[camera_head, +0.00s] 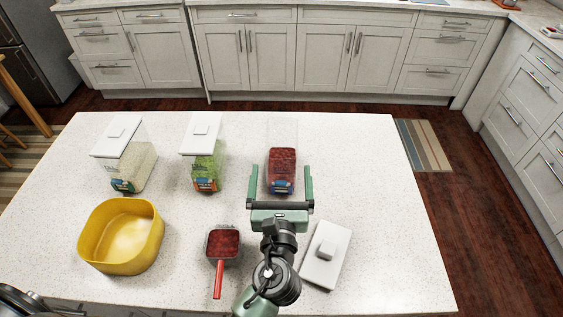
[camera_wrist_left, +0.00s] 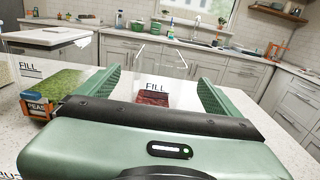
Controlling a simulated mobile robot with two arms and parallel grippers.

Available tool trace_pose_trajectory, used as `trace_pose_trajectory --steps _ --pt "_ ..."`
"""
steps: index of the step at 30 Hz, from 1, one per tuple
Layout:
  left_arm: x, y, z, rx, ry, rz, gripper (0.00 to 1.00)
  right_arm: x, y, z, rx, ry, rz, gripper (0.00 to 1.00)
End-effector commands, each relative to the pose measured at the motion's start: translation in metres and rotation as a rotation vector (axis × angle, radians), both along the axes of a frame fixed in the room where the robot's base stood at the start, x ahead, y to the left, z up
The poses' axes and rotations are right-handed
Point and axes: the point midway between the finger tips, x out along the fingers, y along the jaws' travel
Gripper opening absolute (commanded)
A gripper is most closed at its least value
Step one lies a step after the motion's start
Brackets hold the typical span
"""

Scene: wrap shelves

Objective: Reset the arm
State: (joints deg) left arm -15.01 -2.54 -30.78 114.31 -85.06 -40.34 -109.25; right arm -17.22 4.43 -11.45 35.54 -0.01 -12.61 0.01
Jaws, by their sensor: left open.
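My left gripper (camera_head: 281,188) is open over the white speckled counter. Its two green fingers stand to either side of a clear container with red contents (camera_head: 282,166) in the head view, and I cannot tell whether they touch it. In the left wrist view the same container (camera_wrist_left: 153,98) shows between the open fingers (camera_wrist_left: 158,85), with a "FILL" label. My right gripper is not in view.
A clear container of green contents (camera_head: 205,165) and one of pale contents (camera_head: 130,160) have white lids. A yellow bowl (camera_head: 121,236), a red-handled scoop (camera_head: 222,245) with red contents and a loose white lid (camera_head: 326,256) are nearer. The counter's right side (camera_head: 385,220) is clear.

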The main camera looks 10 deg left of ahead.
Motion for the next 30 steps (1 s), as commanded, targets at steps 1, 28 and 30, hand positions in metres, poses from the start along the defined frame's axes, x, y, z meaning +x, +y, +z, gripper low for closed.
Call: trace_pose_trajectory --steps 1,28,30 --pt "-0.005 -0.001 -0.001 -0.001 0.0 0.0 0.94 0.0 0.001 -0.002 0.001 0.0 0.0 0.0" --pt "-0.01 -0.002 0.045 0.0 -0.001 0.0 0.94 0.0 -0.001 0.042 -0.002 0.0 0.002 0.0" --pt "-0.01 -0.002 0.058 0.0 -0.001 0.0 0.94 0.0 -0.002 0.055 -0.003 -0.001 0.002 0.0"
